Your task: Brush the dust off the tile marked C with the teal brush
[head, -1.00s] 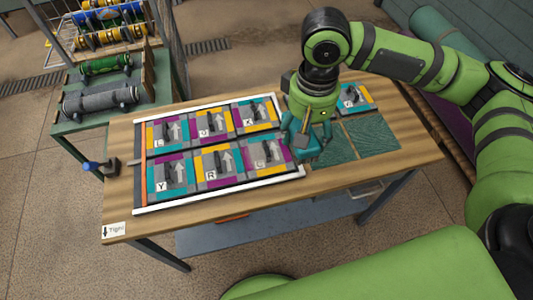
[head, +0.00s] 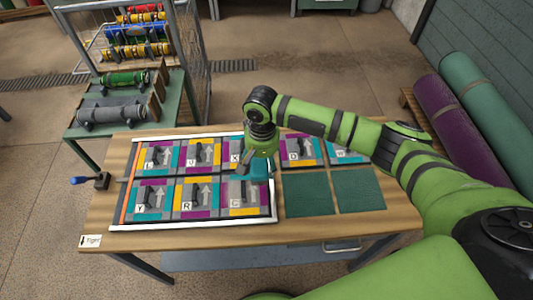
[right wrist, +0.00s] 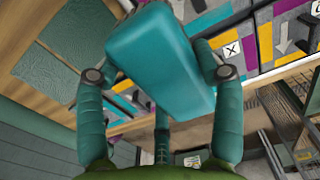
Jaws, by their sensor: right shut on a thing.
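My right gripper (head: 257,171) is shut on the teal brush, a rounded block that fills the middle of the right wrist view (right wrist: 160,58), with fingers on both sides of it. In the head view it hangs over the far edge of the tile marked C (head: 246,197), near the tile marked X (head: 232,151). Tile C lies at the right end of the front row in the white-edged frame and looks greyish and hazy. The brush's underside is hidden, and I cannot tell whether it touches the tile. My left gripper is not in view.
Other lettered tiles fill the frame (head: 200,227) on the wooden table (head: 340,228). Right of it lie two plain teal-green squares (head: 307,193) and more tiles, including D (head: 300,150). A green side table (head: 90,129) with rolls stands at the back left.

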